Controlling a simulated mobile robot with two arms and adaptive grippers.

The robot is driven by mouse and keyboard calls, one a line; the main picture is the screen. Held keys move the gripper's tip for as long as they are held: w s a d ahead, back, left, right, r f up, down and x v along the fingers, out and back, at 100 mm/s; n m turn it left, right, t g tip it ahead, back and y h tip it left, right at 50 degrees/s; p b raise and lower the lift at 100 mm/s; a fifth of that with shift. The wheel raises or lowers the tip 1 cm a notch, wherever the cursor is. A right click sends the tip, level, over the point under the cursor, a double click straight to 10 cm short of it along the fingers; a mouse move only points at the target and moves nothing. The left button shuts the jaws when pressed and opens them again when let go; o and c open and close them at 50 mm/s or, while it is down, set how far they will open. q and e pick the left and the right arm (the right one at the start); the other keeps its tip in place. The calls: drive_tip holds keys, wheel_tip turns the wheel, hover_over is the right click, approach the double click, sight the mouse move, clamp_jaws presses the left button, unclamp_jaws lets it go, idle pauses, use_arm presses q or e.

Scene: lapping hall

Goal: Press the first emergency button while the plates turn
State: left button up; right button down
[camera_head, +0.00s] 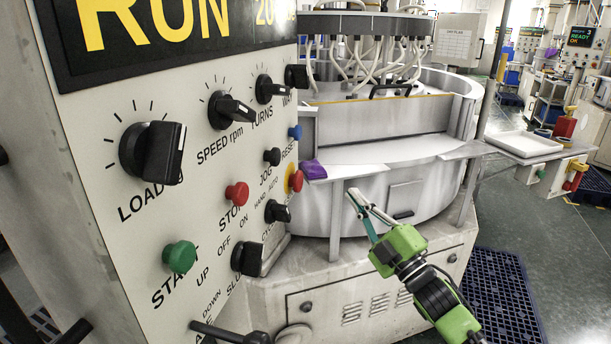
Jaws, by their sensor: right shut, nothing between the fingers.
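The control panel (105,115) fills the left of the head view, with a RUN display (190,22) at its top. A red mushroom button with a yellow collar (296,180) sits near the panel's right edge, below RESET. A separate red STOP button (237,194) and a green START button (180,257) are further left. My right gripper (354,197) is shut and empty, in front of the round machine tub (375,200), right of the yellow-collared button and apart from it in the picture. The plates are hidden inside the tub. My left gripper is not in view.
Several black knobs (152,152) stick out of the panel. A purple cloth (313,169) lies on the tub's ledge. A white tray (524,144) stands at the right, near red-and-yellow parts (575,172). A dark blue floor grate (503,295) lies at lower right.

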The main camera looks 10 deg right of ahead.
sight(296, 181)
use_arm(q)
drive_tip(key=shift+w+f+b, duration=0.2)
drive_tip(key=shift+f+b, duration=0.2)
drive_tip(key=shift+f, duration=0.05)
use_arm(e)
drive_tip(key=w+a+r, duration=0.1)
drive_tip(key=w+a, duration=0.3)
drive_tip(key=a, duration=0.4)
drive_tip(key=shift+r+n, duration=0.3)
drive_tip(key=shift+r, duration=0.1)
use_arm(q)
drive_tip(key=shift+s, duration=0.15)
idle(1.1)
use_arm(e)
drive_tip(key=shift+w+a, duration=0.2)
drive_tip(key=shift+a, duration=0.15)
